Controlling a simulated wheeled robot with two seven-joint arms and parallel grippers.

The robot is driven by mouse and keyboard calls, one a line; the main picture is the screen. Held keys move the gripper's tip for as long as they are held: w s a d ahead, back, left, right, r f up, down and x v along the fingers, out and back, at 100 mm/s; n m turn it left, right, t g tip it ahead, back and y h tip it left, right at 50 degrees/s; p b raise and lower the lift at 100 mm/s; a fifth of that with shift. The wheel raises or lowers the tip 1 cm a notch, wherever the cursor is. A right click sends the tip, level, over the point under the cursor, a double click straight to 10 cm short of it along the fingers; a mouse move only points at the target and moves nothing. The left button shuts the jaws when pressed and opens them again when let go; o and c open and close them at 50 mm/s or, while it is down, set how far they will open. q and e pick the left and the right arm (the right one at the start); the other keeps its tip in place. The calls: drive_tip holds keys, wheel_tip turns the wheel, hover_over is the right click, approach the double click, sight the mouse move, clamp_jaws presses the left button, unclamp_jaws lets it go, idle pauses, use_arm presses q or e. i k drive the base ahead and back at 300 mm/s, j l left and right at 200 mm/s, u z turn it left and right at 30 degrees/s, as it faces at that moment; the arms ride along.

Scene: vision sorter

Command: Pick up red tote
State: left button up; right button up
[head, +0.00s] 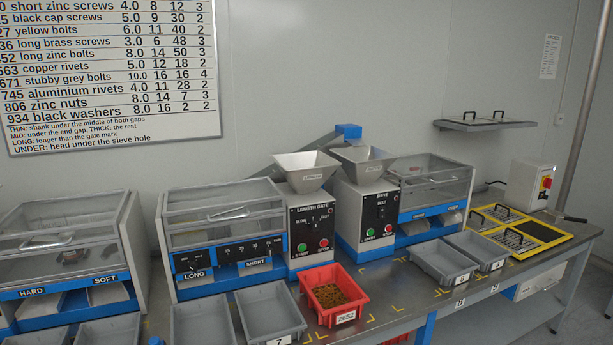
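The red tote (355,307) stands upright on the grey bench, in front of the length gate machine. It holds a heap of small brownish-yellow parts (331,295) and has a white label reading 2652 on its front. Neither of my grippers shows in the head view.
Grey bins (271,312) stand directly left of the tote, and two more grey bins (441,262) stand to its right. The length gate machine (312,228) and sieve machine (366,208) are behind it. Bare bench with yellow corner marks (398,309) lies right of the tote.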

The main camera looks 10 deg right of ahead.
sight(333, 294)
drive_tip(key=u, duration=0.25)
drive_tip(key=i+l+u, duration=0.25)
drive_tip(key=l, duration=0.15)
drive_tip(key=l+u, duration=0.25)
drive_tip(key=l, duration=0.15)
drive_tip(key=i+l+u, duration=0.2)
drive_tip(key=l, duration=0.25)
drive_tip(key=k, duration=0.1)
